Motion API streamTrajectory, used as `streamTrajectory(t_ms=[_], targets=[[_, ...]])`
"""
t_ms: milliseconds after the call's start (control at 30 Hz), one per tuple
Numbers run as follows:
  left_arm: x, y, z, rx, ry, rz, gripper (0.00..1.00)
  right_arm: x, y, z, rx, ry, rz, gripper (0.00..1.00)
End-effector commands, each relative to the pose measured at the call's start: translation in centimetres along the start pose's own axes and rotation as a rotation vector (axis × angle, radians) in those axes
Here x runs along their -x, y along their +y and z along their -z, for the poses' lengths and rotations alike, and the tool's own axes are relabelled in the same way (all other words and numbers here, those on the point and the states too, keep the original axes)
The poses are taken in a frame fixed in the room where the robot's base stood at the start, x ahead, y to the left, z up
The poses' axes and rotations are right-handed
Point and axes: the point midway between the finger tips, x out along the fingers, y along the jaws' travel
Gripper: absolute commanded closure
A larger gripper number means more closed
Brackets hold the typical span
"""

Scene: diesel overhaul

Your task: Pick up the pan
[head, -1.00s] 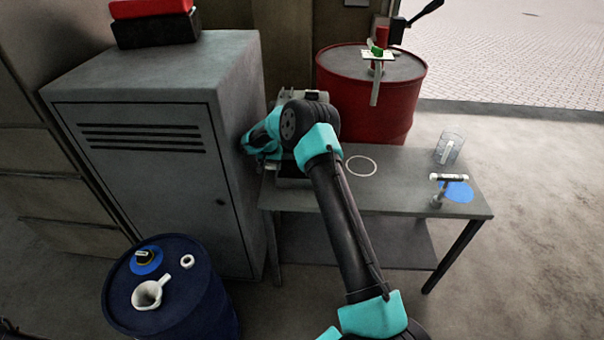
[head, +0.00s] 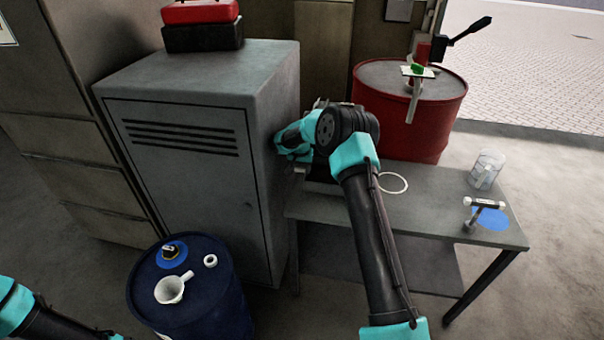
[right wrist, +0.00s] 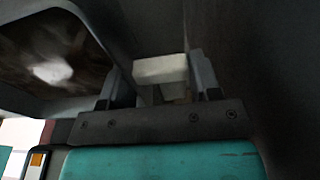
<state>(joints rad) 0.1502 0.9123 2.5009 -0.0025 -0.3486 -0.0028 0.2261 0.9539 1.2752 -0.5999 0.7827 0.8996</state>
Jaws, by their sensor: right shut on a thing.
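The pan (right wrist: 105,28) fills the left of the right wrist view, a grey-rimmed vessel with a dark, glossy inside and a pale bright patch. In the head view, a dark part of what looks like the same pan (head: 324,187) shows on the bench under my right arm. My right gripper (right wrist: 160,75) is beside the pan's wall, with its fingers shut on a pale block-like grip (right wrist: 160,68) that seems to belong to the pan. In the head view, my wrist hides the fingertips. My left arm shows at the lower left, but its gripper is outside the frame.
The grey cabinet (head: 190,180) stands close left of the bench (head: 440,215). On the bench are a white ring (head: 393,183), a clear beaker (head: 486,170) and a T-handled tool (head: 483,205). A red drum (head: 400,125) is behind; a blue drum (head: 215,300) holds a white funnel (head: 171,290).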

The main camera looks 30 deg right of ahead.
Motion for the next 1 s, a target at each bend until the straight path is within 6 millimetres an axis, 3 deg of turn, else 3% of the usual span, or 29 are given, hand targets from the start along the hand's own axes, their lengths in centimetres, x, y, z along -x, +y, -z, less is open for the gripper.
streamTrajectory(t_ms=[267,800,1000], targets=[[0.0,0.0,0.0,0.0,0.0,0.0,0.16,1.0,0.6,-2.8,0.001,-0.001,0.0,0.81],[0.0,0.0,0.0,0.0,0.0,0.0,0.16,3.2,2.3,-11.9,0.002,0.0,0.0,0.81],[0.0,0.0,0.0,0.0,0.0,0.0,0.16,3.8,2.8,-14.3,0.002,0.001,0.0,0.81]])
